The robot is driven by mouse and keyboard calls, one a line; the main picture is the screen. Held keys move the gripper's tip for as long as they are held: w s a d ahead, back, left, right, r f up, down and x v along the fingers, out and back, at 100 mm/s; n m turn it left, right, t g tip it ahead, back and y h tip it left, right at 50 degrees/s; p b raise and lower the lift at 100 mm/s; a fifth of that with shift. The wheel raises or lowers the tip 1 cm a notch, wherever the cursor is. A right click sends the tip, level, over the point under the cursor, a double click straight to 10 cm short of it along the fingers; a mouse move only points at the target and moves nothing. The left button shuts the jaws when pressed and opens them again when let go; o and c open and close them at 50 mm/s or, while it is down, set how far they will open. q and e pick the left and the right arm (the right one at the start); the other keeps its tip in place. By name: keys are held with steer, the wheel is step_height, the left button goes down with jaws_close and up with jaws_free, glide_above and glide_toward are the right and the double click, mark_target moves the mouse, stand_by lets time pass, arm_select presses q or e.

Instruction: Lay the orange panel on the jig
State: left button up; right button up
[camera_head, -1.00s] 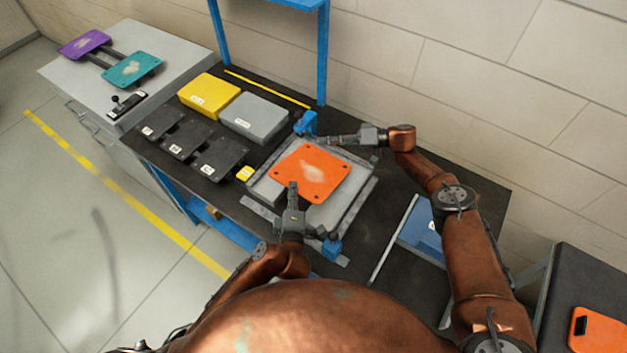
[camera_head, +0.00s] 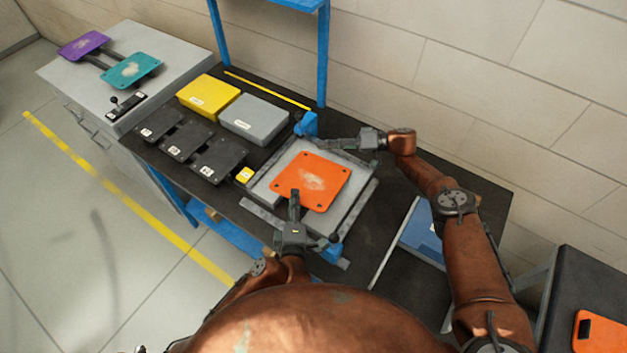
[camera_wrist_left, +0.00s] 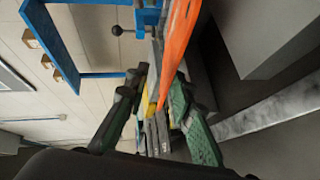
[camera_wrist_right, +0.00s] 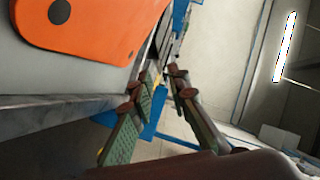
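The orange panel (camera_head: 311,181) lies flat over the grey jig (camera_head: 348,208), inside its frame. A small gap below it cannot be ruled out. My left gripper (camera_head: 295,194) is at the panel's near edge. In the left wrist view its fingers (camera_wrist_left: 160,80) stand apart, with the edge-on panel (camera_wrist_left: 177,45) between or just beyond them; contact is unclear. My right gripper (camera_head: 332,144) is at the jig's far side, off the panel. In the right wrist view its fingers (camera_wrist_right: 160,88) are apart and empty, with the panel (camera_wrist_right: 85,25) to their left.
Blue clamps stand at the jig's far corner (camera_head: 307,124) and near corner (camera_head: 332,250). A small yellow block (camera_head: 244,174), dark plates (camera_head: 185,140), a yellow box (camera_head: 208,94) and a grey box (camera_head: 254,118) lie left of the jig. A blue bin (camera_head: 423,235) is at right.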

steer(key=shift+s+d, duration=0.1)
arm_select(q)
steer(key=v, duration=0.5)
steer(key=shift+a+f, duration=0.2)
arm_select(e)
steer(key=shift+o, duration=0.4)
steer(key=o, duration=0.7)
steer(key=v, duration=1.1)
steer(key=shift+d+r, duration=0.15)
steer(key=shift+d, duration=0.15)
